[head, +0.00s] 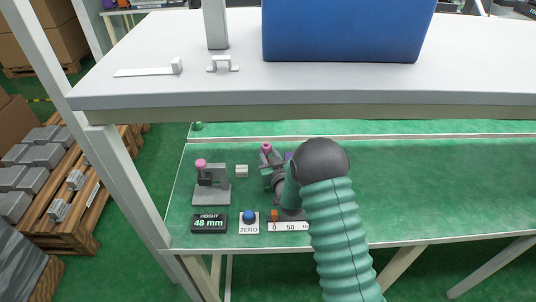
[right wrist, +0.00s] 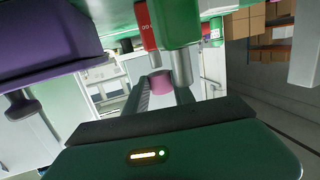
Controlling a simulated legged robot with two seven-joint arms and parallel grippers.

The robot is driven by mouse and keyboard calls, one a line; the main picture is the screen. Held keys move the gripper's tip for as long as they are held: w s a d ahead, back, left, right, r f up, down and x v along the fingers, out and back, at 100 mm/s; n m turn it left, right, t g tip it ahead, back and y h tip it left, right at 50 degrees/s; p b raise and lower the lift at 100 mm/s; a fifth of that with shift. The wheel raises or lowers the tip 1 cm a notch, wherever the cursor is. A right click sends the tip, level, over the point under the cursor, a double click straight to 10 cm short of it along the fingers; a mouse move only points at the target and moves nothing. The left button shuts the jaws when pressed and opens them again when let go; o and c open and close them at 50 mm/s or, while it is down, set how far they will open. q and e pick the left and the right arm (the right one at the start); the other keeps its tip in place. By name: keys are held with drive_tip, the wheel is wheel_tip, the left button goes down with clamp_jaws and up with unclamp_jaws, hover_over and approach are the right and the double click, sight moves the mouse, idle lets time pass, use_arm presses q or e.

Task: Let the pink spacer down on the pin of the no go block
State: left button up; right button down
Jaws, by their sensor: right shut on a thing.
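My right gripper (right wrist: 162,84) is shut on the pink spacer (right wrist: 160,81), which shows between its fingertips in the right wrist view. In the head view the spacer (head: 266,147) is a small pink spot at the gripper's far end. A green block with a red label (right wrist: 147,25) is close by in the wrist view, with a grey cylindrical pin (right wrist: 181,66) on it. The label is too cut off to read. The spacer is close to this pin; I cannot tell whether they touch. A purple block (right wrist: 45,45) with a dark pin is at the left. My left gripper is not in view.
A grey gauge stand (head: 212,185) with a pink top stands left on the green table. A blue ZERO button (head: 249,217) and a scale (head: 288,227) lie in front. A white shelf (head: 330,90) hangs above; the table's right is clear.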

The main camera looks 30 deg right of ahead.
drive_tip(key=shift+f+b, duration=0.4)
idle(0.8)
drive_tip(key=c, duration=1)
unclamp_jaws()
drive_tip(key=shift+o, duration=0.2)
drive_tip(key=shift+r, duration=0.1)
